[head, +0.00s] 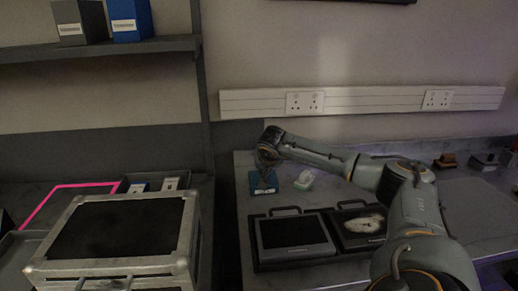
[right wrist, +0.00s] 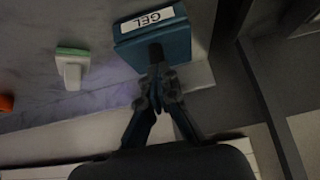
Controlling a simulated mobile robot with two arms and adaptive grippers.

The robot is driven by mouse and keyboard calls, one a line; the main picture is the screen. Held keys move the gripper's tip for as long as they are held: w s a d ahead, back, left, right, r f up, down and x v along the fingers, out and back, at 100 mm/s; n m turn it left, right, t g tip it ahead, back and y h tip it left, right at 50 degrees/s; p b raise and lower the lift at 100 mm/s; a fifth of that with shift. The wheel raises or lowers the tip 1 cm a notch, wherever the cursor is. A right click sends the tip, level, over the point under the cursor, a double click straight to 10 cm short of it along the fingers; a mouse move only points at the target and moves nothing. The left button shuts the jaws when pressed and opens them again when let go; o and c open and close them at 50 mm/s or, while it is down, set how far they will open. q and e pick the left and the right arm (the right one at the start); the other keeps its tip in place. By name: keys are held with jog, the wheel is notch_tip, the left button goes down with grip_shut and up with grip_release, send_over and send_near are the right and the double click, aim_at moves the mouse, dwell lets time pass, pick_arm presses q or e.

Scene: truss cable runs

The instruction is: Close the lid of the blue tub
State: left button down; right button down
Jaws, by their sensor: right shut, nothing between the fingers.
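The blue tub (head: 262,182) stands on the worktop near the wall, left of the middle in the head view. In the right wrist view the tub (right wrist: 178,48) shows a white label reading GEL. My right gripper (head: 266,160) is over the tub's rear part, fingers pointing down. In the right wrist view the right gripper (right wrist: 158,78) has its fingertips together, empty, beside a dark part on the tub. Whether they touch it I cannot tell. The gripper hides part of the tub, and I cannot make out how its lid stands. My left gripper is not in view.
Two dark cases (head: 262,264) with handles lie in front. A large metal-edged case (head: 185,232) is at the left, below a shelf (head: 110,47). Wall sockets (head: 304,103) are behind.

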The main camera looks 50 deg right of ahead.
pick_arm(q)
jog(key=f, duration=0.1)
jog(key=b, duration=0.1)
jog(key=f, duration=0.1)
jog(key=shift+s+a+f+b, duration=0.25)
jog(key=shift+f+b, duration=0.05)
jog(key=shift+b, duration=0.1)
